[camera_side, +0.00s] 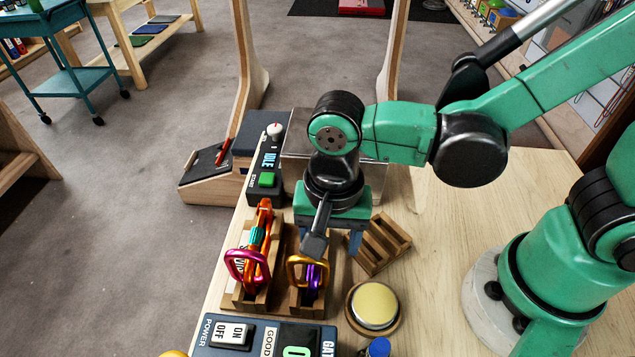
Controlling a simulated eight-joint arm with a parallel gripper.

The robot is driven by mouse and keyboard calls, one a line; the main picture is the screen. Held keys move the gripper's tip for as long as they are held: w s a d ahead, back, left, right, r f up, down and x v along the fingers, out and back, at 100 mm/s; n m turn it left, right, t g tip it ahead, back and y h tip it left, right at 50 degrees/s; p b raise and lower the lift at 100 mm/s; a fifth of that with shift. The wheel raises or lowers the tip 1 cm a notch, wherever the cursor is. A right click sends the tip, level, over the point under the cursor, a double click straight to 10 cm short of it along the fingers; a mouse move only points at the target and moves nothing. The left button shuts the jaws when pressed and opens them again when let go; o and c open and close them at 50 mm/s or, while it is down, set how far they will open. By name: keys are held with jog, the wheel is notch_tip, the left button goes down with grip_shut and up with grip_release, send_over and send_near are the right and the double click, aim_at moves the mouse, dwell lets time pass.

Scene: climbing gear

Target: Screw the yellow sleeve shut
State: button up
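My gripper (336,245) points down over the right-hand wooden rack (296,296), in front of the carabiners there. One blue-grey finger shows at its right side, with a gap to its left. A dark part in front hides the other finger. Nothing shows between them. A gold carabiner (293,274) and a purple carabiner (317,274) hang on this rack, partly behind the dark part. I cannot make out a yellow sleeve. The left rack (232,297) holds orange (265,215) and magenta (231,265) carabiners, with a teal sleeve (257,238) among them.
A slotted wooden block (380,243) lies empty right of my gripper. A round pale-yellow pad (375,304) stands in front of it. A control box reading IDLE (268,160) is behind; a panel with an ON/OFF switch (232,333) is in front. The table (440,250) is clear farther right.

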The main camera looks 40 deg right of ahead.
jog(key=shift+f, duration=0.55)
jog(key=shift+w+a, duration=0.5)
jog(key=shift+a, duration=0.05)
jog(key=shift+r, duration=0.1)
jog(key=shift+r, duration=1.3)
jog(key=shift+s+d, duration=0.5)
jog(key=shift+s, duration=0.1)
jog(key=shift+f, duration=0.15)
